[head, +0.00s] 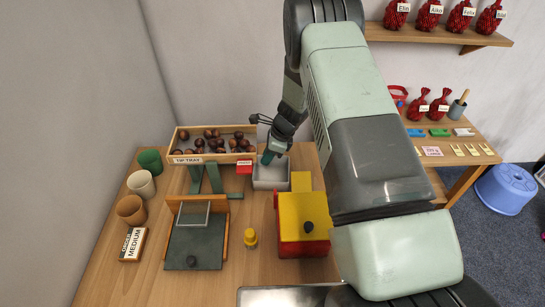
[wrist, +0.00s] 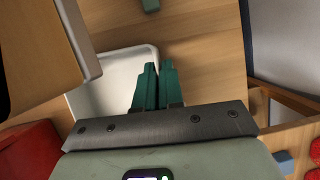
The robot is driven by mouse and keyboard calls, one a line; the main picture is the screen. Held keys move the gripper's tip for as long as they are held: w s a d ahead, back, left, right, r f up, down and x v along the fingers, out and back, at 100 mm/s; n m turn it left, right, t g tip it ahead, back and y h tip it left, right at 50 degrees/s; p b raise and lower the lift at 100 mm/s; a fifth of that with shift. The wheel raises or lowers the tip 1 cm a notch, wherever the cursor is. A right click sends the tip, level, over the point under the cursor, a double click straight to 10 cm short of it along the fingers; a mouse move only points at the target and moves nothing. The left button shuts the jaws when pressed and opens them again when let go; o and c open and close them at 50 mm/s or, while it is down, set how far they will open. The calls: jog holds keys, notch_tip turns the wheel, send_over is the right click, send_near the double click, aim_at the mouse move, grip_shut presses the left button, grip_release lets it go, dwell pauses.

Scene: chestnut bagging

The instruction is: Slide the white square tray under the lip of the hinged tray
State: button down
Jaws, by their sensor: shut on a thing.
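The white square tray (head: 271,184) sits on the table by the right front end of the hinged tray. The hinged tray (head: 214,158) is wooden, marked "TIP TRAY", raised on green supports and full of chestnuts. My gripper (head: 269,158) reaches down into the white tray, its green fingers shut on the tray's wall. In the wrist view the fingers (wrist: 159,70) are close together at the right side of the white tray (wrist: 112,75). The hinged tray's wooden edge (wrist: 82,45) hides part of the white tray there. How far the tray lies under the lip is unclear.
A red block (head: 244,168) lies left of the white tray. A green board with wooden sides (head: 196,245) and several cups (head: 141,184) are at left. Table to the right is partly hidden by my arm.

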jog(key=shift+s+a, duration=0.2)
jog(key=shift+a, duration=0.3)
jog(key=shift+s+a, duration=0.2)
jog(key=shift+a, duration=0.25)
jog(key=c, duration=1.2)
grip_release()
jog(key=shift+s+f, duration=0.15)
jog(key=v, duration=0.4)
jog(key=d+v, duration=0.1)
jog(key=v, duration=0.2)
jog(key=w+v, duration=0.1)
jog(key=v, duration=0.3)
jog(key=shift+w+d, duration=0.1)
jog(key=shift+d, duration=0.2)
